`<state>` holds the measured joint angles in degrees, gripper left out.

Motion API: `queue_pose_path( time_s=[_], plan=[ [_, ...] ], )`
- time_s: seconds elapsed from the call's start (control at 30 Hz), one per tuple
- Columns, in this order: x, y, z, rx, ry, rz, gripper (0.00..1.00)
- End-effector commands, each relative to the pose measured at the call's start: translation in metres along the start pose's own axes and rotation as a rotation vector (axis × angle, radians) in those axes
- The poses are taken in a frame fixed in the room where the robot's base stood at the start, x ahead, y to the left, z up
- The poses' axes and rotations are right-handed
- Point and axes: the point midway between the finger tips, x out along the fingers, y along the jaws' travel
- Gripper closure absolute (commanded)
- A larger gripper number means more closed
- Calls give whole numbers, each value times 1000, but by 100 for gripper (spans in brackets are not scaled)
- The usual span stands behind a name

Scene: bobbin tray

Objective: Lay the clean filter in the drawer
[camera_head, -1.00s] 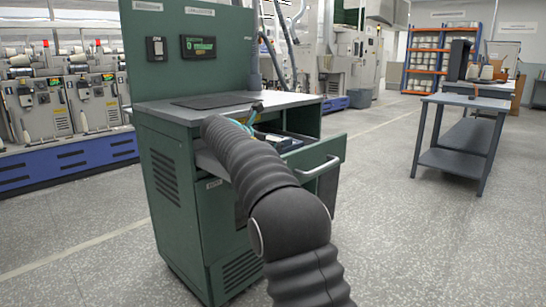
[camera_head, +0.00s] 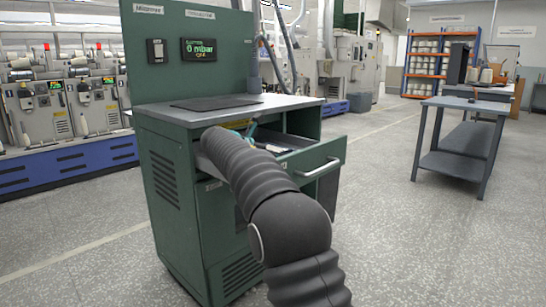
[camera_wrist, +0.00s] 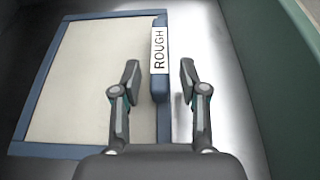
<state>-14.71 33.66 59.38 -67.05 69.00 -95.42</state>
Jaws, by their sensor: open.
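The filter is a pale panel (camera_wrist: 90,80) in a blue frame, with a blue grip tab (camera_wrist: 160,88) labelled "ROUGH". In the wrist view it lies flat on the light floor of the drawer (camera_wrist: 235,120), on the left. My gripper (camera_wrist: 159,75) is open, its fingers on either side of the tab with a gap at each side. In the head view the pulled-out drawer (camera_head: 318,160) is in the green cabinet (camera_head: 180,190). My arm hides much of the drawer's inside, and the gripper is mostly hidden there.
A green drawer wall (camera_wrist: 298,75) stands close on the right in the wrist view. The cabinet top bears a dark mat (camera_head: 215,103); a display (camera_head: 201,49) on its back panel reads 0 mbar. A grey table (camera_head: 465,104) stands to the right, with clear floor between.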

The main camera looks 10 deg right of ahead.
Motion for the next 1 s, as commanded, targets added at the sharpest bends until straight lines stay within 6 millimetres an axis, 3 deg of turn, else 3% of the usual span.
queue_pose_path(
  time_s=[0.17,0.6,0.8,1.0],
  plan=[
    [-17,1,3,0,0,3,57],
    [-99,1,2,0,0,2,57],
    [-118,0,2,-1,0,1,57],
    [-121,0,1,0,0,0,57]
  ],
)
